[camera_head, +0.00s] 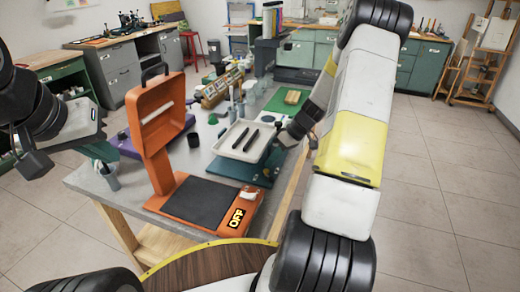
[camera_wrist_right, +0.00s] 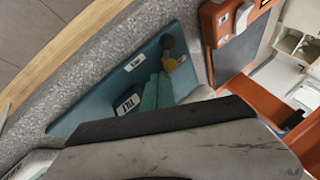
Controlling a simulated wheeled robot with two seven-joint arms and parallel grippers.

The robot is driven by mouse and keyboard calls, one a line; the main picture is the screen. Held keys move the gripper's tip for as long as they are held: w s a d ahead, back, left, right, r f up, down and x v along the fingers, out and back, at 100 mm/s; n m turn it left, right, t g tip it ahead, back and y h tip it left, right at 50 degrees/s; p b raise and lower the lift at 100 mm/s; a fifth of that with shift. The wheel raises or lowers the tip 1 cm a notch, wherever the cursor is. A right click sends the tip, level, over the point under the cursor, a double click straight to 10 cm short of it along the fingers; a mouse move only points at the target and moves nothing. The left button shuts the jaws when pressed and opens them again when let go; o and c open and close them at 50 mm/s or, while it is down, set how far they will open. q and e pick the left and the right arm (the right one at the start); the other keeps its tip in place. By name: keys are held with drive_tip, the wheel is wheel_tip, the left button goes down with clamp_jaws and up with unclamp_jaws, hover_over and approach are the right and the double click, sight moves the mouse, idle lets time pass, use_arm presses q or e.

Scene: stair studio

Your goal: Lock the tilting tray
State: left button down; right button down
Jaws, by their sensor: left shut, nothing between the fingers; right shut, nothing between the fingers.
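The tilting tray (camera_head: 229,150) is a shallow white tray on a teal base (camera_head: 226,170), with two black bars lying in it. My right gripper (camera_head: 283,140) is at the tray's right side, shut and empty; I cannot tell whether it touches the tray. A large pale surface with a black edge hides the lower part there. My left gripper (camera_head: 104,152) is shut, empty and away from the tray at the left.
An orange press (camera_head: 160,115) with a raised lid and an OFF label stands left of the tray. The grey workbench (camera_head: 95,180) also holds a green mat (camera_head: 275,105), a purple case and a dark cup. Benches line the back wall.

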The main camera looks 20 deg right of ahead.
drive_tip(key=shift+a, duration=0.15)
drive_tip(key=shift+s, duration=0.1)
idle(0.6)
drive_tip(key=shift+s+d, duration=0.4)
drive_tip(key=shift+s, duration=0.25)
